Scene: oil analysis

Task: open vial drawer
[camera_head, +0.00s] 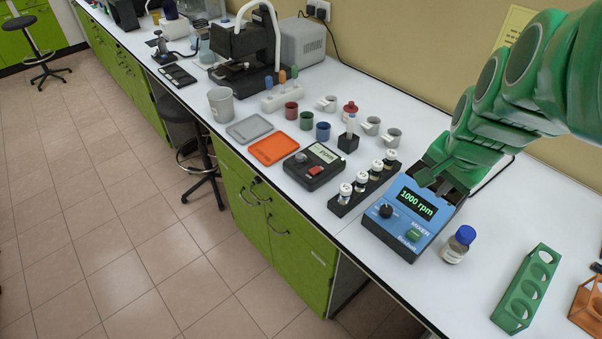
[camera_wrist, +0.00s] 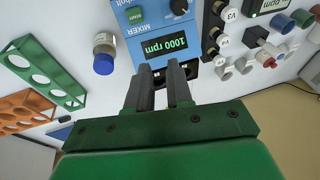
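The blue mixer (camera_head: 409,222) stands on the white bench, its display reading 1000 rpm. It also shows upside down in the wrist view (camera_wrist: 135,25). My gripper (camera_head: 446,187) is over the mixer's far end, beyond the display. In the wrist view its two dark fingers (camera_wrist: 160,66) are apart with a narrow gap and nothing seen held between them. A dark part (camera_wrist: 191,69) of the mixer with openings lies just past the fingertips, partly hidden by them. I cannot tell whether the fingers touch it. No drawer is clearly seen pulled out.
A blue-capped bottle (camera_head: 459,244) stands close to the mixer's right. A green rack (camera_head: 526,288) and an orange rack (camera_head: 588,305) are further right. A black rack of several vials (camera_head: 364,190) stands close to the mixer's left. Bench between the bottle and green rack is clear.

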